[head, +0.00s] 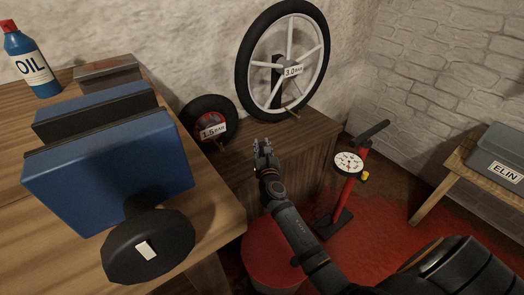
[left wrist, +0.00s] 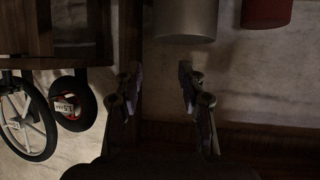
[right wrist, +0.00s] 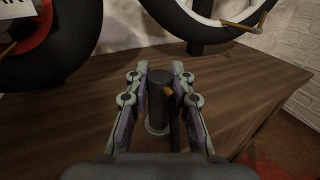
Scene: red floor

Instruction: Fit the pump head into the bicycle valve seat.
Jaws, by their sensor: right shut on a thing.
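My right gripper (head: 264,147) is above the wooden cabinet, in front of the wheels. In the right wrist view its fingers (right wrist: 160,80) are shut on the dark cylindrical pump head (right wrist: 157,105), which has a small brass part on its side. The large wheel (head: 243,75) has a brass valve (head: 290,110) at its lower rim, which also shows in the right wrist view (right wrist: 241,27). The small wheel (head: 192,104) has its own brass valve (head: 220,145). The pump head is apart from both. My left gripper (left wrist: 160,85) is open and empty in the left wrist view.
The red floor pump (head: 352,192) with its white gauge stands right of the cabinet (head: 300,152). A blue vise (head: 110,175) and an oil bottle (head: 30,65) are on the left bench. A grey case (head: 495,155) lies on a table at right. A red stool (head: 275,257) stands in front.

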